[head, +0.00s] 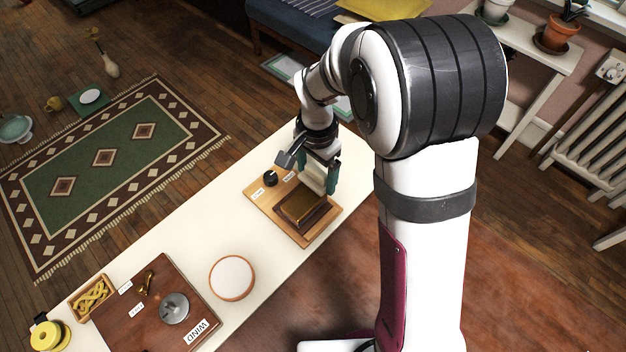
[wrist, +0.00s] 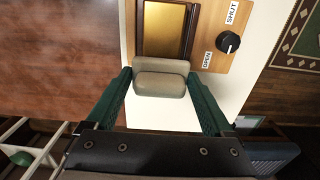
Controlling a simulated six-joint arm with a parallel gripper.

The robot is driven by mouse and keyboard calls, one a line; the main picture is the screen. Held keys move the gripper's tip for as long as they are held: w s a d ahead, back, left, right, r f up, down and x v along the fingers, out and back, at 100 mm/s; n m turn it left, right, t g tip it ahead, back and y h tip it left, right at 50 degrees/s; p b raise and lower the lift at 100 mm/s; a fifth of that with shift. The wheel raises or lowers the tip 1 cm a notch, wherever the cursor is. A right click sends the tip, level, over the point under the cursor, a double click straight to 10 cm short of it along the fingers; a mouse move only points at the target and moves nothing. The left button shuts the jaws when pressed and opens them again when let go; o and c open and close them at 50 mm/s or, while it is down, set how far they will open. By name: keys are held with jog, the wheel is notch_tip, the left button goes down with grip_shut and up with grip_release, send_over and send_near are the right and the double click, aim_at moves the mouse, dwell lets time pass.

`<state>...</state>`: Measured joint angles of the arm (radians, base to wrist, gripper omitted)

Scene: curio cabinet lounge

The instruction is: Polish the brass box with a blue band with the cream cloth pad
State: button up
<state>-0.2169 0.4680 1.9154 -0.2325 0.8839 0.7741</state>
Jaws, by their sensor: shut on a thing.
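My gripper (head: 318,178) is shut on the cream cloth pad (head: 314,171). In the wrist view, the pad (wrist: 161,78) spans the gap between the green fingertips of my gripper (wrist: 160,84). A brass-topped box with a dark brown frame (head: 301,207) sits on a light wooden board, just below the pad in the head view. The box (wrist: 165,28) also shows beyond the pad in the wrist view. The pad is beside its near edge; I cannot tell whether they touch. No blue band is visible on it.
A black knob (wrist: 228,42) with OPEN and SHUT labels is beside the box on the board (head: 325,227). Along the cream table stand a round white-topped disc (head: 232,277), a brown WIND board (head: 150,320), a small wooden tray (head: 78,309) and yellow rolls (head: 46,336).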

jog(key=shift+r, duration=2.75)
jog(key=shift+a, duration=0.1)
